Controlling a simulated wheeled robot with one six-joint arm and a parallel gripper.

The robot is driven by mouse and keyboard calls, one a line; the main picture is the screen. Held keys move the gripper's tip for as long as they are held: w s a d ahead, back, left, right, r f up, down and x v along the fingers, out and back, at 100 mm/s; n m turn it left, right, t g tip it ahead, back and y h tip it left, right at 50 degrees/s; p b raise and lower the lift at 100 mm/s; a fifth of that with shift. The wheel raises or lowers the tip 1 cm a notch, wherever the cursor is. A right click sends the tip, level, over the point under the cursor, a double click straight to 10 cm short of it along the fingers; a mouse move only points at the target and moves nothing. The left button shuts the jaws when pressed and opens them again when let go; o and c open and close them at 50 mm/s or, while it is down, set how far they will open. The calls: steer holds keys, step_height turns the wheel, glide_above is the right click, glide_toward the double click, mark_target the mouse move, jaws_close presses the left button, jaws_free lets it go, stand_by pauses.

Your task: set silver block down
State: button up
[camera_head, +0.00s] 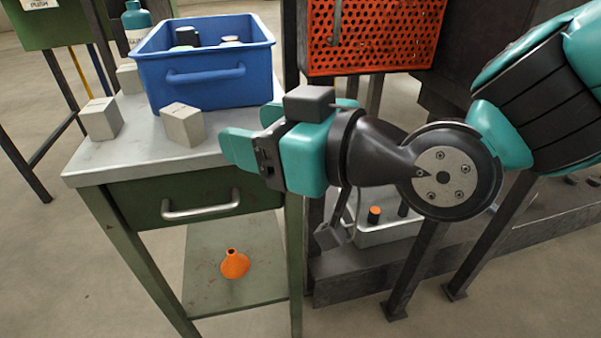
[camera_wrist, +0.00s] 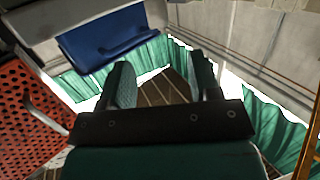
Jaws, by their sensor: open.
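Two pale silver-grey blocks, a left one (camera_head: 100,119) and a right one (camera_head: 182,125), stand on the metal top of the green cart (camera_head: 135,160), in front of the blue bin. A third grey block (camera_head: 130,78) is partly hidden behind them, left of the bin. I cannot tell which one is the task's silver block. My gripper (camera_head: 248,132) is at the right edge of the cart top, right of the right block and apart from it. In the wrist view my gripper (camera_wrist: 164,86) has its two fingers spread, with no block between them.
The blue bin (camera_head: 205,75) holds several small items and also shows in the wrist view (camera_wrist: 105,40). An orange perforated panel (camera_head: 373,35) is at the back right. The cart's front strip is bare.

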steer(key=shift+b+v, duration=2)
steer(key=shift+v, duration=0.45)
